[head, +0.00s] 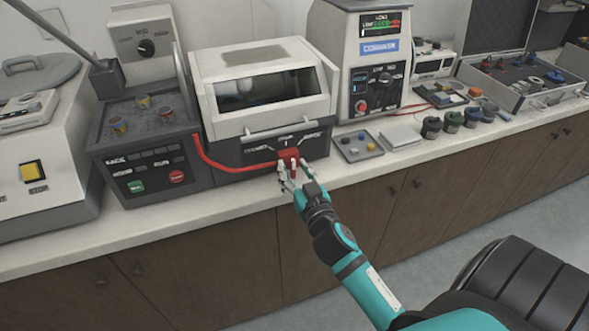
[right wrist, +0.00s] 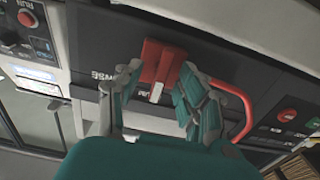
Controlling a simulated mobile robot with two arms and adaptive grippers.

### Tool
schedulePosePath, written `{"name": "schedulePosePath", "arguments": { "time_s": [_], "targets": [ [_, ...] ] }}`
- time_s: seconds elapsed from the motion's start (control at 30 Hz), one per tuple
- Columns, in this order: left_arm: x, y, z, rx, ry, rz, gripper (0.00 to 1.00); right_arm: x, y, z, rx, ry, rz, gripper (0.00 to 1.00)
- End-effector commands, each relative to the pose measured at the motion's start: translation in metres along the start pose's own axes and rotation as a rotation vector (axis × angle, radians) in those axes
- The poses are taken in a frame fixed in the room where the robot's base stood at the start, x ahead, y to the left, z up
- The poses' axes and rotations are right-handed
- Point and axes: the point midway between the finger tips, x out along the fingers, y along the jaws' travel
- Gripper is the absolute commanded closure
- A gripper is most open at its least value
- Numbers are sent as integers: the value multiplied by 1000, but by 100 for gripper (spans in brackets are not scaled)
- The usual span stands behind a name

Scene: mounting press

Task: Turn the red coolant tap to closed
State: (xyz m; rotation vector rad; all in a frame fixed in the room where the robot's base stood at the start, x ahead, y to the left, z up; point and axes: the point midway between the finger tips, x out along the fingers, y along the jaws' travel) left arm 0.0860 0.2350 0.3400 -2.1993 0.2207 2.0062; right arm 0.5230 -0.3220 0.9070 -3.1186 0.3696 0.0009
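The red coolant tap (head: 288,155) is on the dark front panel of the press with the hinged windowed hood (head: 262,86). In the right wrist view the tap (right wrist: 163,62) is a red block with a lever ending in a pale tip, which points toward my gripper. My right gripper (head: 289,179) is at the tap. In the right wrist view its fingers (right wrist: 160,96) are spread, one on each side of the lever, with visible gaps; I see no clear contact. The panel lettering is partly hidden and too small to read surely. My left gripper is not in view.
A red hose (head: 230,167) runs left from the tap along the panel. A grey tray (head: 358,146) with small parts and several dark jars (head: 452,121) stand to the right. A control unit with a green and a red button (head: 150,178) stands left. The counter's front strip is narrow.

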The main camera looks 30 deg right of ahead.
Motion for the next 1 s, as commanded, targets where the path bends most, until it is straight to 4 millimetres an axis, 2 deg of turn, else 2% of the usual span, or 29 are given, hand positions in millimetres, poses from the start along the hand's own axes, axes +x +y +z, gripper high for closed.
{"name": "schedulePosePath", "arguments": {
  "time_s": [0.13, 0.17, 0.43, 0.77, 1.0],
  "targets": [
    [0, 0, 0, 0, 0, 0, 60, 0, 0, 0, 0, 0, 0, 61],
    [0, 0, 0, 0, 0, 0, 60, 0, 0, 0, 0, 0, 0, 63],
    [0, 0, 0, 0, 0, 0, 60, 0, 0, 0, 0, 0, -1, 99],
    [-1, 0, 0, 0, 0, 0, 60, -1, 0, 0, -16, 0, -1, 100],
    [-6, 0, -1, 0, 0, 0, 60, -1, -1, -1, -119, 0, -1, 100]
  ]
}}
